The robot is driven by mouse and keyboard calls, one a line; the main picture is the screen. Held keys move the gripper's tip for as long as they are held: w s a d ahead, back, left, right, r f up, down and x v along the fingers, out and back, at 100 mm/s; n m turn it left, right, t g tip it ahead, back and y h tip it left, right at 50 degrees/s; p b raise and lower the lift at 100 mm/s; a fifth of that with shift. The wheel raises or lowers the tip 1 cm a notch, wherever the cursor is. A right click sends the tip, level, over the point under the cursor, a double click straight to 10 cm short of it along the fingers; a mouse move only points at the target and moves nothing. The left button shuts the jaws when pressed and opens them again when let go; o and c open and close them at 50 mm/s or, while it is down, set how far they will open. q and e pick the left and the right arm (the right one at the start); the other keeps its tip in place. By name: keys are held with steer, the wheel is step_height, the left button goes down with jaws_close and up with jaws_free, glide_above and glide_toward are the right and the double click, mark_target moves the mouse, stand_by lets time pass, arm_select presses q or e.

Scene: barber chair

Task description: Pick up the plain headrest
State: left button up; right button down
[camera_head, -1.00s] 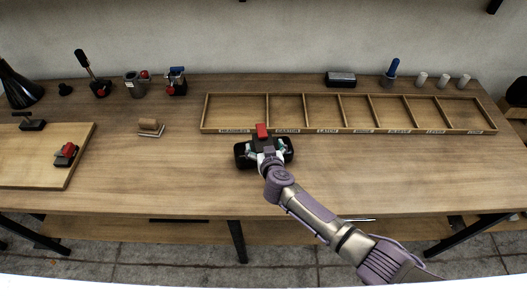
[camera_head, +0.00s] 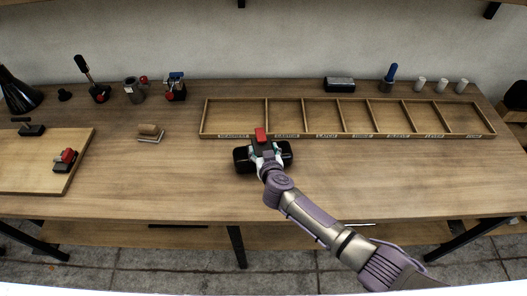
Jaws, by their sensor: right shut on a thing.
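A black padded headrest (camera_head: 243,158) is at the middle of the wooden workbench, just in front of the divided tray. My right gripper (camera_head: 265,153) reaches in from the lower right and is shut on its middle. Black ends of the headrest stick out on both sides of the fingers. A red and black piece (camera_head: 261,136) stands up behind the fingers; I cannot tell whether it belongs to the headrest. My wrist hides part of the hold, and whether the headrest touches the bench is unclear. My left gripper is not in view.
The long divided wooden tray (camera_head: 345,117) lies behind the headrest. A wooden board (camera_head: 25,175) with a red and black part (camera_head: 65,160) is at the left. A stamp-like block (camera_head: 150,132) and several tools stand towards the back.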

step_height(320, 180, up, 4)
steer(key=shift+w+p, duration=0.1)
steer(key=shift+p, duration=0.45)
steer(key=s+d+r, duration=0.6)
steer(key=d, duration=0.4)
steer(key=shift+r+p, duration=0.35)
steer(key=shift+p, duration=0.05)
steer(key=shift+a, duration=0.1)
steer(key=b, duration=0.4)
glide_toward(261, 134)
steer(key=shift+w+a+f, duration=0.2)
steer(key=shift+w+f, duration=0.45)
steer(key=shift+f, duration=0.15)
steer(key=shift+w+a+f, duration=0.2)
steer(key=shift+w+f, duration=0.45)
steer(key=shift+f, duration=0.15)
steer(key=shift+w+a+f, duration=0.2)
steer(key=shift+w+f, duration=0.4)
steer(key=shift+f, duration=0.25)
steer(key=shift+f+b, duration=0.3)
steer(key=shift+f, duration=0.3)
